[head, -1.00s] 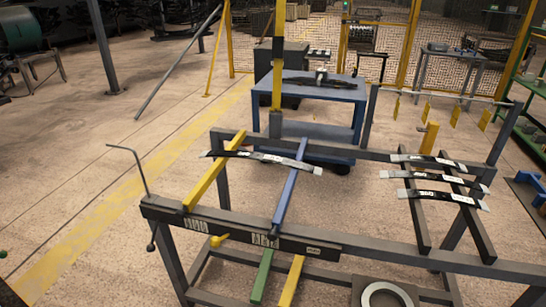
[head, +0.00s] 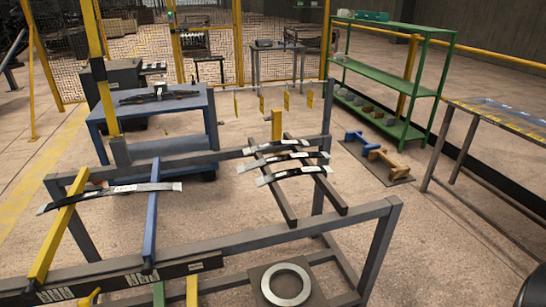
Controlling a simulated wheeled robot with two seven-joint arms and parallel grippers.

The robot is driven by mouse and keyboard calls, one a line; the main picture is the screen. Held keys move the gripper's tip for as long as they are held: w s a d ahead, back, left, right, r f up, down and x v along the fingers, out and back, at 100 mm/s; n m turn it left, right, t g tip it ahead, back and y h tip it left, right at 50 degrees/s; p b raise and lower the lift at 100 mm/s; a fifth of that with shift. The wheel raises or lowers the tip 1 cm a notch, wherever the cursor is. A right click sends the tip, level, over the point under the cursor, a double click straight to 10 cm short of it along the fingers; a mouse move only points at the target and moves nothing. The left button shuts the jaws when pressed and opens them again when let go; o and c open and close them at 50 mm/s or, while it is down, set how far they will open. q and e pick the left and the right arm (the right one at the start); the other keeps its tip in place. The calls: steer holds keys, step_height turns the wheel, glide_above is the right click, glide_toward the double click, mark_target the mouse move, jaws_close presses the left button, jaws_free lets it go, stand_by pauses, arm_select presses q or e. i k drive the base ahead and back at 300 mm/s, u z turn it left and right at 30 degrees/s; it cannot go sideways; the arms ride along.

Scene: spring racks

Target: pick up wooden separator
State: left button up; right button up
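A brown, wood-coloured piece (head: 388,164) lies low on a dark mat at the right, beside a similar blue piece (head: 362,143). They are small in the head view, and I cannot tell whether the brown one is the wooden separator. Neither of my grippers can be made out in the head view.
A grey rack (head: 385,215) fills the foreground, with several curved leaf springs (head: 290,173) on its bars. A metal ring (head: 286,284) lies low in front. A green shelf (head: 440,85) and a table (head: 500,115) stand right. Floor between rack and mat is clear.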

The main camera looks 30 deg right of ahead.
mark_target(397, 172)
steer(key=z, duration=0.4)
steer(key=k, duration=0.55)
steer(key=z, duration=0.95)
steer(key=i, duration=1.5)
steer(key=u, duration=0.35)
